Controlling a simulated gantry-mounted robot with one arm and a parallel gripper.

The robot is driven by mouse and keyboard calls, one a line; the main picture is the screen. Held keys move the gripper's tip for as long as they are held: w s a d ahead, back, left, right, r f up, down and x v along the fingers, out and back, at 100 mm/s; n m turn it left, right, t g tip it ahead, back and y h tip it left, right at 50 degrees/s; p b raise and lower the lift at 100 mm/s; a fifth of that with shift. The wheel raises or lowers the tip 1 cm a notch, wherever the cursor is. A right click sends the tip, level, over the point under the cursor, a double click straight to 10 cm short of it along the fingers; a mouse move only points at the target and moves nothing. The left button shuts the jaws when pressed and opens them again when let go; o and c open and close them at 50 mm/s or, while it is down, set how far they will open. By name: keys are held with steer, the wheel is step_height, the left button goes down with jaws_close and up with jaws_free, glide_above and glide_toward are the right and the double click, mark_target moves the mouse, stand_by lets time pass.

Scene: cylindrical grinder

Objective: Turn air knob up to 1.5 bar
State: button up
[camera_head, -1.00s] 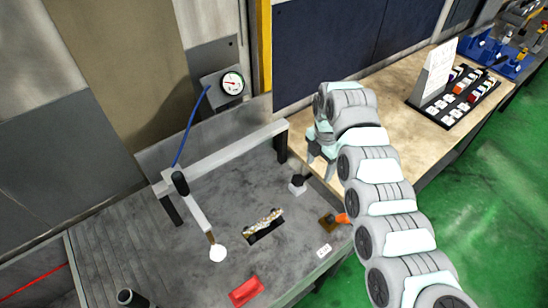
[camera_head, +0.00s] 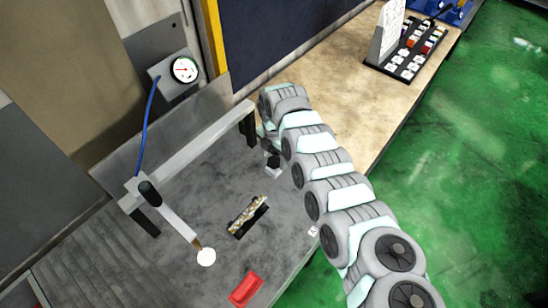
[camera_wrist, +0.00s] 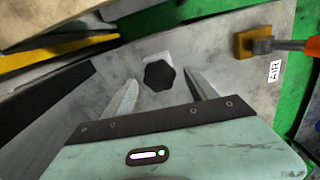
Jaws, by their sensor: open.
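A black faceted knob (camera_wrist: 159,75) on a pale block sits between the two fingers of my gripper (camera_wrist: 161,80) in the wrist view. The fingers are apart, one on each side of it, with visible gaps. In the head view the knob's block (camera_head: 272,165) stands at the table's right side, partly hidden by my gripper (camera_head: 268,143). A label reading AIR (camera_wrist: 275,71) lies right of the knob, beside a brass block (camera_wrist: 243,45) with an orange-red handle (camera_wrist: 290,45). A round gauge (camera_head: 185,69) hangs on the back wall; its reading is too small to tell.
A grey beam (camera_head: 195,140) on dark posts runs along the table's back. A lever with a white ball (camera_head: 206,257), a patterned piece in a dark slot (camera_head: 247,216) and a red block (camera_head: 245,289) are on the table. A wooden bench (camera_head: 335,75) stands behind.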

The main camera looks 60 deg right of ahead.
steer(key=shift+f, duration=0.5)
steer(key=c, duration=1.4)
